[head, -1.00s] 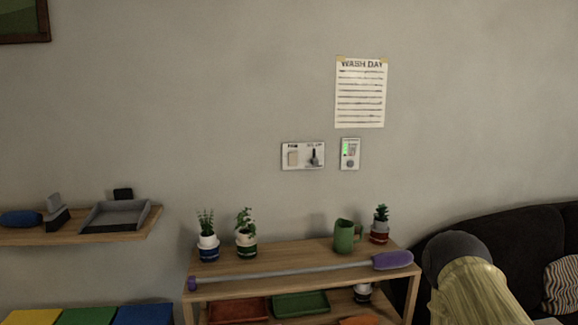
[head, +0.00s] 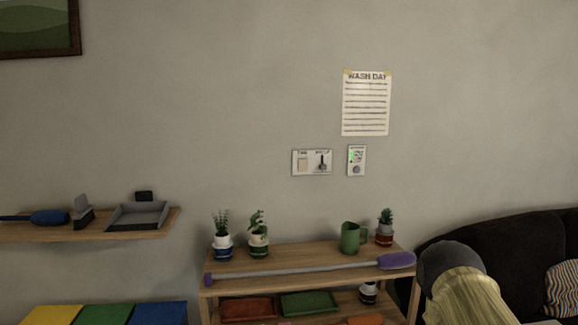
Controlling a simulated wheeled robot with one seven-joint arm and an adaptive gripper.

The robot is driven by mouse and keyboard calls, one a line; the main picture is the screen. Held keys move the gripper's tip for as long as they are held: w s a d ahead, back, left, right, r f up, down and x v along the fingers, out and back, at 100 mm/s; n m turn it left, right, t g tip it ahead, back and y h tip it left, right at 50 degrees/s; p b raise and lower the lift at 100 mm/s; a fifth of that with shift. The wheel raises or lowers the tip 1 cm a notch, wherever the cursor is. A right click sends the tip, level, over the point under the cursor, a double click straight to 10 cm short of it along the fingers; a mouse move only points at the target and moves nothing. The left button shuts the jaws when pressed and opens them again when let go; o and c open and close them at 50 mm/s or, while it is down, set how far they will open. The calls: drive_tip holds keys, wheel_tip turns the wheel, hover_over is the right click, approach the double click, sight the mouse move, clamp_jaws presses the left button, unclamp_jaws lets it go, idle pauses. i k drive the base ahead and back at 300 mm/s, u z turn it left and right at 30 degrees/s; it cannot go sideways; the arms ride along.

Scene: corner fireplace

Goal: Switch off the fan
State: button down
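A white switch plate (head: 312,162) is on the wall in the head view, above the wooden shelf unit. It has a pale, wide rocker (head: 303,163) on its left and a dark toggle lever (head: 322,162) on its right. Small labels sit above both, too small to read surely. Just to its right is a separate white panel (head: 357,161) with a green lit spot and a round grey knob. No fan is seen. My gripper is not in view.
Below the plates, a wooden shelf unit (head: 285,258) holds potted plants, a green mug (head: 353,237) and a long purple-ended rod (head: 395,261). A wall shelf (head: 85,233) is at left and a dark sofa (head: 510,240) at right.

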sight(302, 163)
drive_tip(key=u, duration=0.9)
drive_tip(key=i, duration=0.5)
